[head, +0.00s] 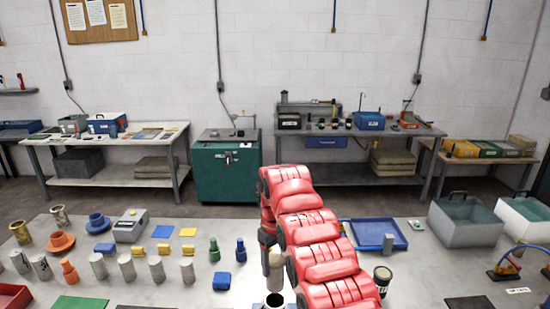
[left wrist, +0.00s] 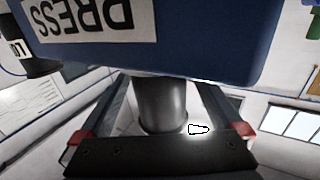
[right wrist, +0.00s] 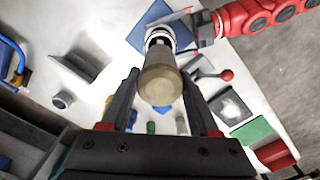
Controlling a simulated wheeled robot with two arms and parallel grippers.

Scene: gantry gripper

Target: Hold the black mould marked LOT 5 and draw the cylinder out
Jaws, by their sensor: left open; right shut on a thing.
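The beige cylinder (right wrist: 160,80) is between the fingers of my right gripper (right wrist: 160,88), which is shut on it. In the head view this cylinder (head: 275,259) is upright above the dark round mould (head: 275,299) at the bottom edge. In the right wrist view the mould (right wrist: 158,36) lies in line beyond the cylinder; whether its lower end is still inside, I cannot tell. No LOT number is readable.
A black cup-like piece with a white label (head: 383,276) stands right of my right arm. A blue tray (head: 374,233) lies behind it. Several grey cylinders (head: 127,267) and coloured pieces fill the table's left.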

